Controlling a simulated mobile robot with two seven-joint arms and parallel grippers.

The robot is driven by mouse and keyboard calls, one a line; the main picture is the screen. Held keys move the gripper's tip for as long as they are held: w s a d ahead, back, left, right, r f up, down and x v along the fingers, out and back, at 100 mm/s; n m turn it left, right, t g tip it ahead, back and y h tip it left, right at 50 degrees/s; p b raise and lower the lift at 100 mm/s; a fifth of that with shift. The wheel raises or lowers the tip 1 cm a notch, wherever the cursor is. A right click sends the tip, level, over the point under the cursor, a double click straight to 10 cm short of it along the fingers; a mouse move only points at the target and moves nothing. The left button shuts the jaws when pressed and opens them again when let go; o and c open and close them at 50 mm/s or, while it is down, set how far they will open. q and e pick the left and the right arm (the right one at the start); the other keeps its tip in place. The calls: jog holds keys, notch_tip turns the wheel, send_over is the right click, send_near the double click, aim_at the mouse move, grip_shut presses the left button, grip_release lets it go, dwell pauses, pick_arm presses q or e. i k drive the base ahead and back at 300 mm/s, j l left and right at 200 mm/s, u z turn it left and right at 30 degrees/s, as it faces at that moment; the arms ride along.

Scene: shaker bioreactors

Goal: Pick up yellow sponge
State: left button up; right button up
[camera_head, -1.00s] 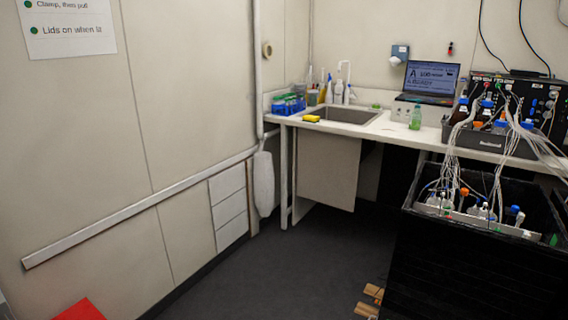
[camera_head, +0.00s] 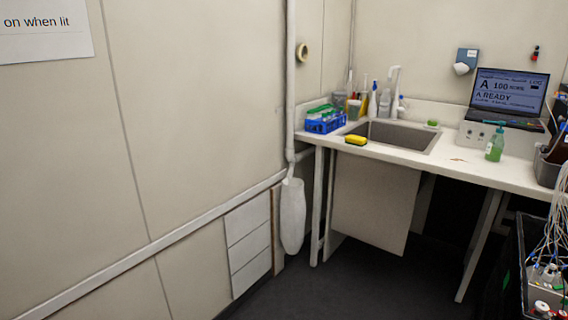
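The yellow sponge (camera_head: 356,139) lies on the white counter (camera_head: 455,163), near its front edge and just in front of the sink. It is small, with a dark layer along its lower side. Neither of my grippers shows in the head view, so nothing of mine is near the sponge.
A blue rack (camera_head: 326,122) stands left of the sponge, and the sink (camera_head: 392,134) is behind it. A green bottle (camera_head: 495,144) and a laptop (camera_head: 508,97) are farther right. A white bag (camera_head: 292,214) hangs at the counter's left end. A black box (camera_head: 507,270) stands at lower right.

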aim_at(354, 140)
jog(key=i+l+u, duration=0.1)
jog(key=i, duration=0.55)
jog(key=i+l, duration=0.15)
jog(key=i, duration=0.55)
jog(key=i+l+u, duration=0.15)
jog(key=i+l, duration=0.6)
